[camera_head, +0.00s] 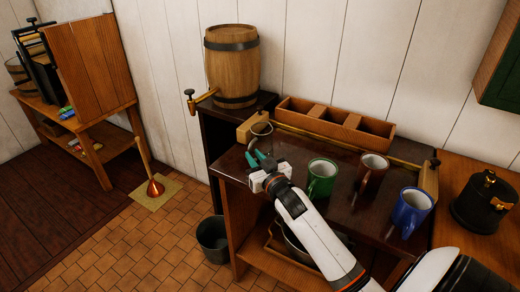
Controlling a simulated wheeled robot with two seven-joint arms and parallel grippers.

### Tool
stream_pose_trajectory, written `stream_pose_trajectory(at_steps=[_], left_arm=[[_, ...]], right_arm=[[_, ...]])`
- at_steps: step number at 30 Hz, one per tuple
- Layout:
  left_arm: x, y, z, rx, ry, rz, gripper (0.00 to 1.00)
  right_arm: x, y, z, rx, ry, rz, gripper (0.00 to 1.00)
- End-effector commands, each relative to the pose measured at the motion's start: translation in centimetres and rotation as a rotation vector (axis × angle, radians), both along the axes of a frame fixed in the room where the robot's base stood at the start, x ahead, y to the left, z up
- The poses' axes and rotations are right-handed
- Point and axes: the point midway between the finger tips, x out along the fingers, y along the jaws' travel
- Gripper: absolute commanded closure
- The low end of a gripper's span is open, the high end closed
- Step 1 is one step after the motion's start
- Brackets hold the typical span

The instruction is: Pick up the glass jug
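What looks like the glass jug (262,129) stands at the back left corner of the dark counter. Only its round rim and upper part show clearly, and its lower part is hard to make out. My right gripper (257,160) is over the counter's left part, in front of the jug in the picture. Its two green fingertips are apart with nothing visible between them. I cannot tell whether they touch the jug. My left gripper is not in view.
A green mug (321,181), a brown mug (371,170) and a blue mug (411,212) stand right of my gripper on the counter (292,150). A wooden divided box (335,124) lies behind. A barrel (232,68) with a tap stands back left; a bucket (213,243) is on the floor.

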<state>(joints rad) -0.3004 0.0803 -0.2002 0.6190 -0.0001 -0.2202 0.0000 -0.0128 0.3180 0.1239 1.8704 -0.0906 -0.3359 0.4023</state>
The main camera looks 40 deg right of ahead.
Motion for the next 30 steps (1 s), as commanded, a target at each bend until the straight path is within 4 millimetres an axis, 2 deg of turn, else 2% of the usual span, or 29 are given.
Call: stream_pose_trajectory(at_steps=[12, 20, 24, 30], left_arm=[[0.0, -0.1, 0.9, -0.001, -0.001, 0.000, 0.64], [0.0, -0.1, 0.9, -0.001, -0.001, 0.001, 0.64], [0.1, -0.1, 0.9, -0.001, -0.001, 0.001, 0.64], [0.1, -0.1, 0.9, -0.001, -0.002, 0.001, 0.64]], right_arm=[[5.0, -0.5, -0.2, -0.001, 0.002, 0.001, 0.80], [5.2, -0.5, -0.3, 0.000, 0.002, 0.001, 0.80], [5.2, -0.5, -0.3, 0.000, 0.002, 0.001, 1.00], [5.2, -0.5, -0.1, -0.001, 0.000, 0.001, 1.00]])
